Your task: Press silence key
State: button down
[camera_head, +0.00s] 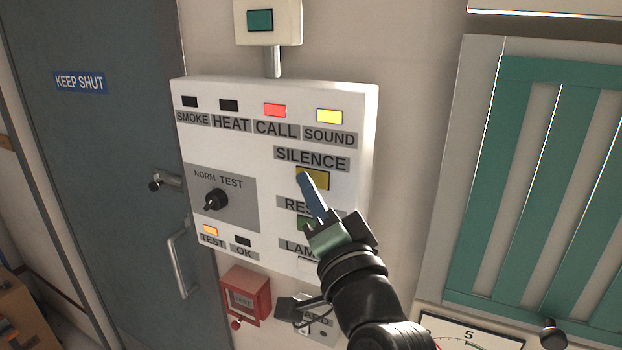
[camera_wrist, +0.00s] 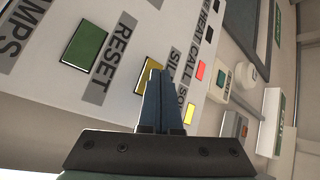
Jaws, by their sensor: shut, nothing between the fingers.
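A white alarm panel (camera_head: 270,140) hangs on the wall. Its yellow silence key (camera_head: 321,180) sits under the SILENCE label, partly covered by my fingertips in the head view. My gripper (camera_head: 305,176) is shut and empty, its blue-grey fingers pointing up at the key. In the wrist view the closed fingers (camera_wrist: 158,75) overlap the right side of the yellow key (camera_wrist: 143,82). I cannot tell whether the tips touch it.
The green reset key (camera_wrist: 86,45) lies just below the silence key on the panel. CALL is lit red (camera_head: 275,111) and SOUND yellow (camera_head: 329,117). A rotary knob (camera_head: 215,199) protrudes at left. A red call box (camera_head: 246,294) is below. A grey door (camera_head: 110,150) stands left.

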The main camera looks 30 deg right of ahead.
jog(key=shift+w+d, duration=0.1)
dwell(0.4)
jog(key=shift+s+a, duration=0.5)
jog(key=shift+a, duration=0.1)
jog(key=s+a+p, duration=0.1)
jog(key=a, duration=0.1)
jog(key=s+a, duration=0.2)
jog(key=shift+p, duration=0.35)
dwell(0.8)
jog(key=s+a+r+n+t+y+b, duration=0.1)
jog(key=s+a+r+n+t+b, duration=0.1)
jog(key=s+a+r+n, duration=0.3)
jog(key=s+a+r+n+t+y+b, duration=0.1)
jog(key=s+a+r+n+t+b, duration=0.2)
jog(key=r, duration=1.1)
jog(key=s+a+n+t, duration=0.2)
jog(key=a+n, duration=0.3)
jog(key=a, duration=0.2)
jog(key=shift+a+y+b, duration=0.15)
jog(key=shift+y+b, duration=0.2)
jog(key=shift+y, duration=0.05)
